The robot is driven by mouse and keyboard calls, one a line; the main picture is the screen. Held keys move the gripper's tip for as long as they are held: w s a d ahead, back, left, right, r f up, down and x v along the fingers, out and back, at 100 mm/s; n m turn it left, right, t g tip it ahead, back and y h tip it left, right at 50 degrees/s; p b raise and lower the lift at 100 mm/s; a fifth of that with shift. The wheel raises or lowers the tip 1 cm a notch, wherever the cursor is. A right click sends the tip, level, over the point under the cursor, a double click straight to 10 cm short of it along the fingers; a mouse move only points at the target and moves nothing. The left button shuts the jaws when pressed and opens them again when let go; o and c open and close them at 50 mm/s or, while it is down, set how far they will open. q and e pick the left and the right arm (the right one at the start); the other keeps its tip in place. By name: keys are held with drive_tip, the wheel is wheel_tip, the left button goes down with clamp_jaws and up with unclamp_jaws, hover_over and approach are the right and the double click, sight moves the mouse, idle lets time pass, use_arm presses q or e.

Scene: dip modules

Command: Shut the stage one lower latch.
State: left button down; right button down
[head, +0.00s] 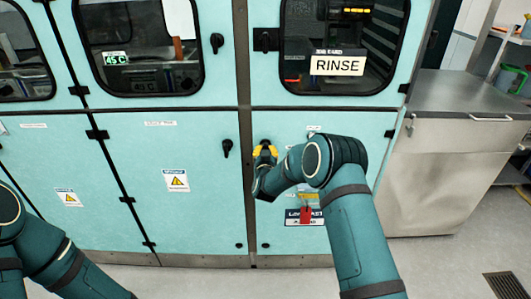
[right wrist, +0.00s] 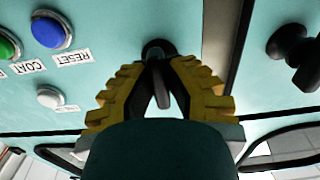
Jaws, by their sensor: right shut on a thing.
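My right gripper (head: 264,152) has yellow fingers and is at the left edge of the lower turquoise door (head: 283,240) under the RINSE window. In the right wrist view, its fingers (right wrist: 160,92) are closed around a black latch handle (right wrist: 158,56). The gripper hides most of this latch in the head view. Another black latch (head: 227,147) sits on the lower panel just left of the frame post, apart from the gripper. It also shows in the right wrist view (right wrist: 292,52). No readable label names either latch as stage one. My left gripper is out of view.
Upper latches (head: 217,42) (head: 265,40) flank the post. A blue RESET button (right wrist: 50,31) and a white button (right wrist: 50,97) are beside the held latch. A steel cabinet (head: 445,165) stands at right.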

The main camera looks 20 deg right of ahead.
drive_tip(key=shift+r, duration=0.15)
drive_tip(key=c, duration=1)
unclamp_jaws()
drive_tip(key=v, duration=1.2)
